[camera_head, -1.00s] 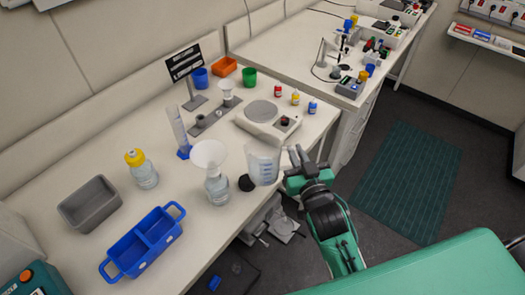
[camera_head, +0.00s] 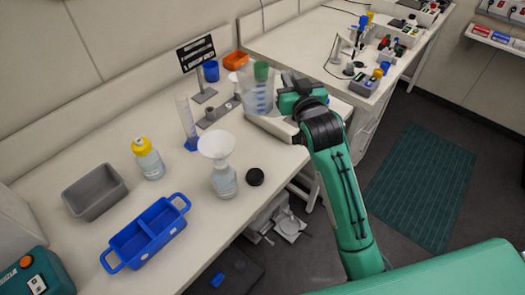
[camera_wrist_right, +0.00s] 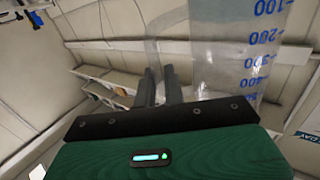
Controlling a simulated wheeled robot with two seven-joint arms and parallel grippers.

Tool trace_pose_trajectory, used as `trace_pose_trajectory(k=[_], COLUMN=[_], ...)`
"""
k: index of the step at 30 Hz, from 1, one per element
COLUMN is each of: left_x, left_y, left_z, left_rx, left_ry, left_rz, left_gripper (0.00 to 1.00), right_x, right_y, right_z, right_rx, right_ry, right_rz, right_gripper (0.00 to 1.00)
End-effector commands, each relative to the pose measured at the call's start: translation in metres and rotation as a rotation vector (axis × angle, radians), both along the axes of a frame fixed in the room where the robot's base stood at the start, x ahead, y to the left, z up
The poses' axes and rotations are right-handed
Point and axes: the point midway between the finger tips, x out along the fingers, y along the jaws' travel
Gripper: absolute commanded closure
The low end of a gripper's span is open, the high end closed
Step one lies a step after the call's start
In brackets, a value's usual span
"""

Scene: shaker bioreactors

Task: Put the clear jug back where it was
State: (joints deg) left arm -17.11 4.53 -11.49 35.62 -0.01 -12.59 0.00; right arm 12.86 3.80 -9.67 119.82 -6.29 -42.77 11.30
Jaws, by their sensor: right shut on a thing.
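The clear jug (camera_head: 257,97) with blue volume marks is at my right gripper (camera_head: 286,87), toward the back of the near bench. The gripper is shut on its handle. In the right wrist view the jug (camera_wrist_right: 240,45) fills the upper right, and the two dark fingers (camera_wrist_right: 160,86) meet its handle. In the head view the jug covers part of the balance (camera_head: 272,122) and appears raised above the bench. My forearm hides the balance's right side. My left gripper is not in view.
A bottle (camera_head: 224,182) holding a white funnel (camera_head: 216,145) stands near the front edge beside a black cap (camera_head: 255,177). A measuring cylinder (camera_head: 187,122), yellow-capped bottle (camera_head: 149,160), grey bin (camera_head: 95,192) and blue carrier (camera_head: 148,236) stand left. The bench right of the black cap is clear.

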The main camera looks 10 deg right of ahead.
Motion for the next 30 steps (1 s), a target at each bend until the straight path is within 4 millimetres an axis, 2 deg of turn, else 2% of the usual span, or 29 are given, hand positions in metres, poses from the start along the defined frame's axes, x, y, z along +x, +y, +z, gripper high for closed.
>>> trace_pose_trajectory(k=[4, 15, 18, 26, 30], left_x=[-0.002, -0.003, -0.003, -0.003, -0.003], left_y=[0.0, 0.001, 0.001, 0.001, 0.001], left_z=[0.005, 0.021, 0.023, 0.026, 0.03], left_rx=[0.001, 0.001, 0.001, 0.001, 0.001], left_ry=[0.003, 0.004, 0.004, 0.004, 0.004], left_rz=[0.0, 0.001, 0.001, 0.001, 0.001], left_gripper=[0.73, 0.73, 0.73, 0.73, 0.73], right_x=[0.001, 0.0, 0.0, 0.0, 0.001], right_y=[0.0, 0.001, 0.0, 0.0, 0.0], right_z=[-0.024, -0.122, -0.141, -0.167, -0.188], right_rx=[-0.002, 0.0, 0.0, 0.001, 0.0], right_ry=[0.008, 0.007, 0.005, 0.004, 0.004], right_rz=[0.0, 0.0, 0.0, 0.0, 0.0], right_gripper=[1.0, 1.0, 1.0, 1.0, 1.0])
